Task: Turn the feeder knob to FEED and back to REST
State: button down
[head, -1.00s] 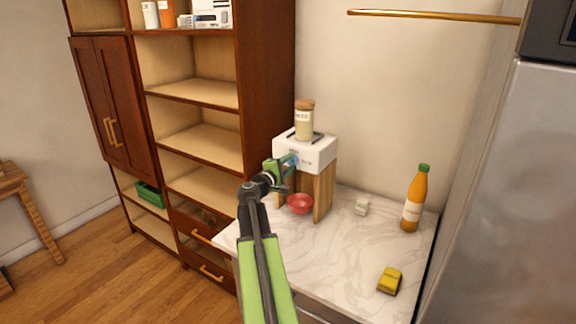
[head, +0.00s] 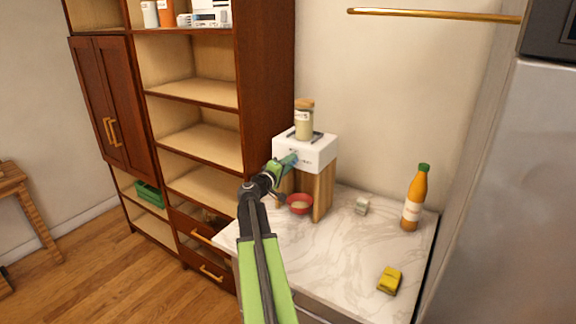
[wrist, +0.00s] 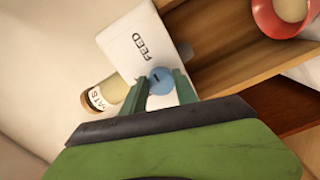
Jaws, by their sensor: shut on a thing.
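The feeder is a white box (head: 318,152) on wooden legs, with a lidded jar (head: 304,122) of pale contents on top. The blue knob (wrist: 160,80) is on its front face, and a dark mark shows on it. My gripper (wrist: 162,86) is shut on the knob, one finger on each side. In the head view my gripper (head: 291,160) reaches the feeder's front and mostly hides the knob. The word FEED (wrist: 143,46) is readable beside the knob; REST is not readable. A red bowl (head: 300,210) with pale contents stands below the box.
A fridge (head: 510,200) is at the right, a brown shelf unit (head: 268,90) at the left. The counter's middle is clear.

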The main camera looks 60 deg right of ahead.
jog(key=c, duration=0.9)
grip_release()
jog(key=shift+c, duration=0.2)
jog(key=a, duration=1.7)
jog(key=shift+a, duration=0.15)
